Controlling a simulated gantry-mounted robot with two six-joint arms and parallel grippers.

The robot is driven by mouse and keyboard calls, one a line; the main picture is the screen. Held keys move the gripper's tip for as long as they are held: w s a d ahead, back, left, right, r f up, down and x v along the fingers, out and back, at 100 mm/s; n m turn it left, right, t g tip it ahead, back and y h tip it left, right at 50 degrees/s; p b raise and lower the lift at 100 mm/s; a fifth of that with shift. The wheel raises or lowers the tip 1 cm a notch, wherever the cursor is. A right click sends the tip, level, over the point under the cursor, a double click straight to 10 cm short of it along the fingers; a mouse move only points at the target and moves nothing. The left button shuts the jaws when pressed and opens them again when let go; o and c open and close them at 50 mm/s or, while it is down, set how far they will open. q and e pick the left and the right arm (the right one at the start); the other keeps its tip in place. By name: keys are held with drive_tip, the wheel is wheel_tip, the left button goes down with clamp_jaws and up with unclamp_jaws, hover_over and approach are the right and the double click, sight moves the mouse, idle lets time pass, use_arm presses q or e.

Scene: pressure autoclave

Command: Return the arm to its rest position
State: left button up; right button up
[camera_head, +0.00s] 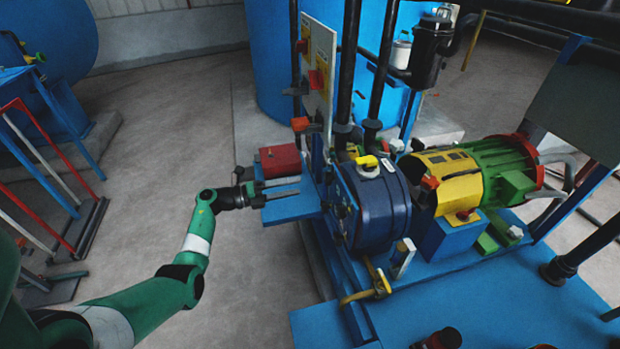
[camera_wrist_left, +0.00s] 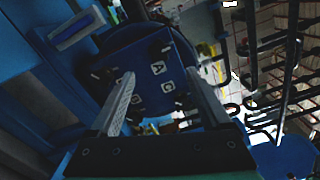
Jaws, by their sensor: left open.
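My left arm (camera_head: 197,245) is green with a white band and reaches in from the left of the head view. My left gripper (camera_head: 283,194) is at its end, over a small blue shelf (camera_head: 290,208) on the left side of the blue machine. In the left wrist view the two fingers of the left gripper (camera_wrist_left: 162,85) stand wide apart with nothing between them. Beyond them is a dark blue panel with lettered marks (camera_wrist_left: 158,78). Whether the fingers touch the shelf cannot be told. My right gripper does not show.
A red box (camera_head: 280,160) sits just behind the gripper. A dark blue round housing (camera_head: 372,205), a green and yellow motor (camera_head: 470,175) and upright black pipes (camera_head: 378,65) crowd the right. Grey floor (camera_head: 175,120) between is clear.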

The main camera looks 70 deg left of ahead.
use_arm(q)
drive_tip(key=shift+s+a, duration=0.15)
drive_tip(key=shift+s, duration=1)
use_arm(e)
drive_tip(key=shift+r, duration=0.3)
